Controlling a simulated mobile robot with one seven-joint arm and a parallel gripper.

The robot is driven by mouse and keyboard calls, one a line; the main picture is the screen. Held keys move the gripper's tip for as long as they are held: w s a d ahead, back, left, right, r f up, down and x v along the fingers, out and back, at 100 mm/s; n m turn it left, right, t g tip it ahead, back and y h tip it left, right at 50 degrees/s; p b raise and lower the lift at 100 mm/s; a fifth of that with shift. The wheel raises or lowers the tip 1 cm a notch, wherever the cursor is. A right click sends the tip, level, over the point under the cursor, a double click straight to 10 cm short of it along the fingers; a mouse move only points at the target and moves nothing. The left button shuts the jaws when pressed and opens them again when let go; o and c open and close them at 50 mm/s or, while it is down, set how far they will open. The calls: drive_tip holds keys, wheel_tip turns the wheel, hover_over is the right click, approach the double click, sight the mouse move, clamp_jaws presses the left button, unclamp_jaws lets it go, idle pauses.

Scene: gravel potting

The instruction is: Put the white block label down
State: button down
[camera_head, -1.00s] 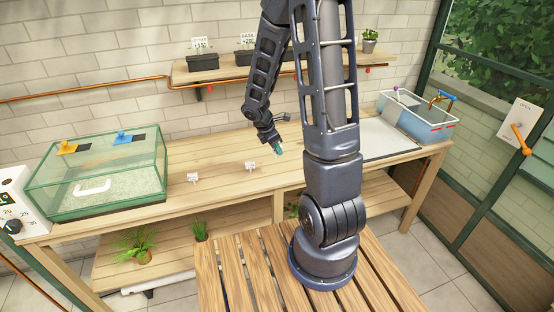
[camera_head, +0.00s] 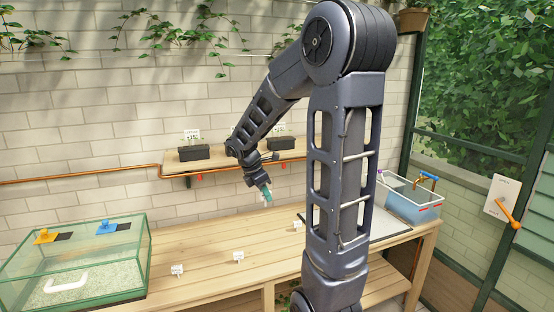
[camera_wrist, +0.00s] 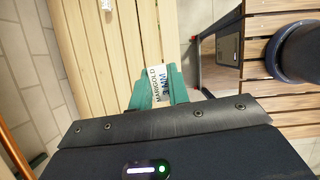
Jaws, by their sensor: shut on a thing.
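My gripper (camera_wrist: 158,88) has teal fingers, shut on a white block label (camera_wrist: 156,76) with dark print that reads like "MARIGOLD" and a second line. The fingers cover the label's sides in the wrist view. Other small white labels stand on the bench: one at the left (camera_head: 177,269), one in the middle (camera_head: 239,256) and one farther right (camera_head: 297,225).
A glass gravel tank (camera_head: 75,262) stands at the bench's left end. A blue water basin (camera_head: 412,203) stands at the right end beside a grey tray (camera_head: 384,228). A wall shelf (camera_head: 222,161) with black planters is behind my arm. The bench's middle is mostly clear.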

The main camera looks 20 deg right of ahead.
wheel_tip(320, 180, up, 36)
drive_tip(key=w+d+r+n, duration=0.15)
drive_tip(key=w+d, duration=0.35)
drive_tip(key=w, duration=0.6)
drive_tip(key=w+d+f+n, duration=0.1)
drive_tip(key=w+d, duration=0.5)
drive_tip(key=d, duration=0.4)
drive_tip(key=w+d+t, duration=0.1)
drive_tip(key=w+d, duration=0.6)
drive_tip(key=d, duration=0.3)
drive_tip(key=w+d+f+n, duration=0.1)
drive_tip(key=w+d, duration=0.5)
drive_tip(key=d, duration=0.4)
drive_tip(key=f, duration=2.5)
drive_tip(key=shift+a, duration=0.25)
drive_tip(key=shift+f, duration=0.15)
drive_tip(key=c, duration=1.4)
unclamp_jaws()
drive_tip(key=shift+c, duration=0.2)
drive_tip(key=shift+o, duration=0.5)
